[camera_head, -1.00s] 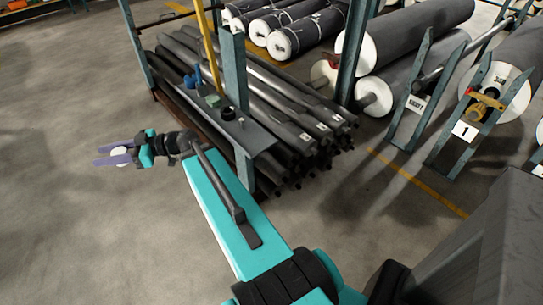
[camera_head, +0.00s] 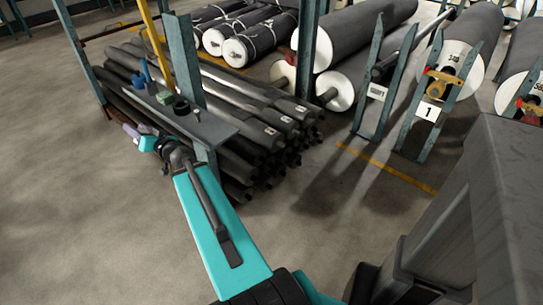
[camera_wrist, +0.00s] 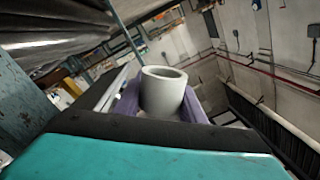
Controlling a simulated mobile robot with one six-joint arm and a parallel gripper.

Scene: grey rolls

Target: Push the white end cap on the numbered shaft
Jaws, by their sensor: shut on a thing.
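The white end cap (camera_wrist: 162,92) is a hollow, open-topped ring, held between the purple fingers of my gripper in the wrist view. In the head view my gripper (camera_head: 129,130) is at the left, beside the rack of dark bars, and partly hidden; the cap is not clear there. A grey shaft (camera_head: 412,42) rests on blue stands at the upper right, well away from my gripper. One stand has a plate reading like "SHAFT" (camera_head: 377,92); the neighbouring stand has a plate with "1" (camera_head: 428,111). I cannot tell which plate numbers the shaft.
The rack of dark bars (camera_head: 262,130) stands close to my arm, with a shelf (camera_head: 215,128) of small items and a yellow post (camera_head: 154,40). Large grey rolls (camera_head: 365,35) lie behind. The floor at the left and front is clear.

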